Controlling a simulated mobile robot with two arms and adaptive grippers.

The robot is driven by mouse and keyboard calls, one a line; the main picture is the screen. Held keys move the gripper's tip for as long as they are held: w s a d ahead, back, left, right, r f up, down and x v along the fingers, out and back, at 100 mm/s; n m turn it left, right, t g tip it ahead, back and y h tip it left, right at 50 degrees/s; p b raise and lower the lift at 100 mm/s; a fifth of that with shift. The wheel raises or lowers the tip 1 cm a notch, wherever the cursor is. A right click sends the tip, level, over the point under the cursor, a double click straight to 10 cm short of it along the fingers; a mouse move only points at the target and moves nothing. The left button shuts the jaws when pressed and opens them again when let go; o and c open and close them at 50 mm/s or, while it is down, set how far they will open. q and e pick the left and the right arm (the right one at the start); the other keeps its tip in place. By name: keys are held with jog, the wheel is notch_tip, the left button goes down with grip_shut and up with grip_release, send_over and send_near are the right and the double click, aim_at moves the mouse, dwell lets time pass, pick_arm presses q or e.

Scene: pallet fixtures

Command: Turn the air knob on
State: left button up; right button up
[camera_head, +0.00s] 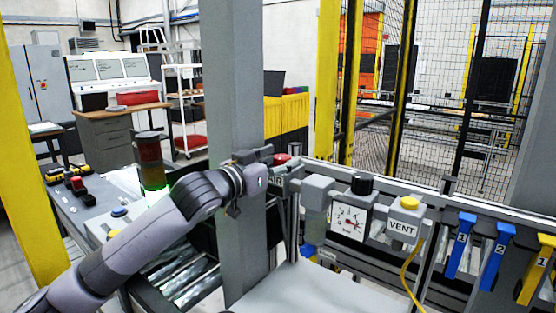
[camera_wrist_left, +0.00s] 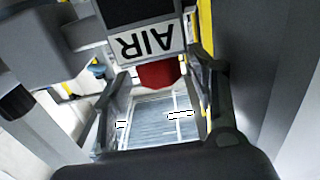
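The air knob is red and shows in the head view (camera_head: 281,159) just beyond my left gripper (camera_head: 262,155). In the left wrist view the red knob (camera_wrist_left: 158,73) sits under a block with a white AIR label (camera_wrist_left: 146,43), which appears upside down. My left gripper's two fingers (camera_wrist_left: 157,85) are spread, one on each side of the knob, with visible gaps. I cannot tell how deep the knob lies between them. The AIR label is mostly hidden behind my gripper in the head view. My right gripper is not in view.
A grey post (camera_head: 236,90) stands close beside my left gripper. Along the rail to the right are a pressure gauge (camera_head: 348,219), a VENT box (camera_head: 403,229) with a yellow button, and blue and yellow numbered handles (camera_head: 461,243). A signal lamp (camera_head: 152,165) stands left of the post.

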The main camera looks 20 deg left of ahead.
pick_arm(q)
jog(key=c, duration=1.2)
jog(key=shift+o, duration=0.2)
jog(key=shift+d+n+y, duration=0.1)
jog(key=shift+n+y, duration=0.2)
jog(key=shift+y, duration=0.2)
jog(key=shift+d+f+y+b, duration=0.1)
jog(key=shift+y+b, duration=0.2)
jog(key=shift+s+d+n+t+y, duration=0.1)
jog(key=shift+n+t+y, duration=0.3)
jog(key=shift+n+y, duration=0.45)
jog(key=shift+d+n+y+b, duration=0.15)
jog(key=shift+n+y, duration=0.8)
jog(key=shift+y, duration=0.6)
jog(key=shift+a+n+y+b, duration=0.15)
jog(key=shift+n+y, duration=0.75)
jog(key=shift+y, duration=0.6)
jog(key=shift+d, duration=0.1)
